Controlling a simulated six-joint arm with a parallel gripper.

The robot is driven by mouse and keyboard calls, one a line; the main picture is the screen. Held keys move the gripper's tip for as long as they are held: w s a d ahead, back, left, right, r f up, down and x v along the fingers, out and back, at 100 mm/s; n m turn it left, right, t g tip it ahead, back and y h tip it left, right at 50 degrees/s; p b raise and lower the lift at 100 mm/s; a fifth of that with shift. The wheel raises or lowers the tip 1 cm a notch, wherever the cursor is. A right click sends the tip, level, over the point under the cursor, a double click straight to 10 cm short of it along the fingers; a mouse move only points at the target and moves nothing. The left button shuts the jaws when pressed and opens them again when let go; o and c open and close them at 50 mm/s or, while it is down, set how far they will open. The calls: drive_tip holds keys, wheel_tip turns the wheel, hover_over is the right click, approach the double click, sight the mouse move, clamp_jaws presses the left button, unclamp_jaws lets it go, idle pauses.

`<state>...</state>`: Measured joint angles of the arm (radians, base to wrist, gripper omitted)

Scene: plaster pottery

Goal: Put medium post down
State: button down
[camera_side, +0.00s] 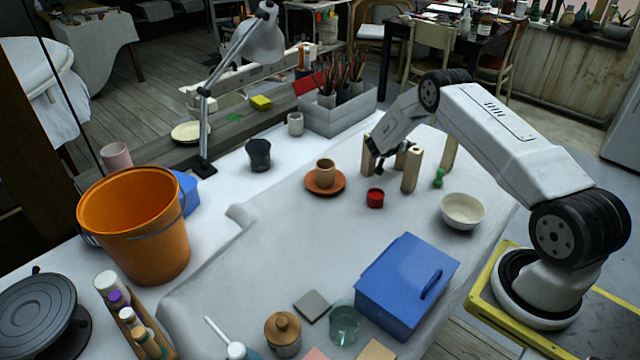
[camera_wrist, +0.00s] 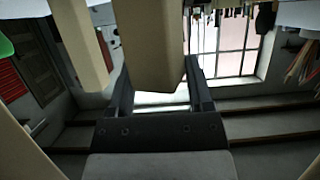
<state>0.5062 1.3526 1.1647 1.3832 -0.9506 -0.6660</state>
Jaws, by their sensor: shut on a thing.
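My gripper (camera_wrist: 158,92) is shut on a pale wooden post (camera_wrist: 150,45), which fills the space between its dark fingers in the wrist view. In the side view my gripper (camera_side: 390,152) is low over the far right of the table, among several similar posts. One post (camera_side: 368,155) is at its left, a front post (camera_side: 411,170) stands upright, and a taller post (camera_side: 450,153) is at the right. The fingers and posts overlap, so I cannot tell how high the held post is or whether its end touches the table.
A red jar (camera_side: 375,198), a terracotta cup (camera_side: 325,173) on a saucer (camera_side: 326,190), a green figure (camera_side: 439,178) and a cream bowl (camera_side: 462,211) stand close by. A blue box (camera_side: 406,285) is in front.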

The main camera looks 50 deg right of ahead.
drive_tip(key=shift+f, duration=0.15)
unclamp_jaws()
idle(0.4)
drive_tip(key=shift+a+r, duration=0.4)
drive_tip(key=shift+a, duration=0.2)
wheel_tip(320, 180, up, 8)
drive_tip(key=a, duration=0.1)
drive_tip(key=shift+a+f, duration=0.2)
drive_tip(key=shift+a, duration=0.05)
drive_tip(key=shift+a, duration=0.1)
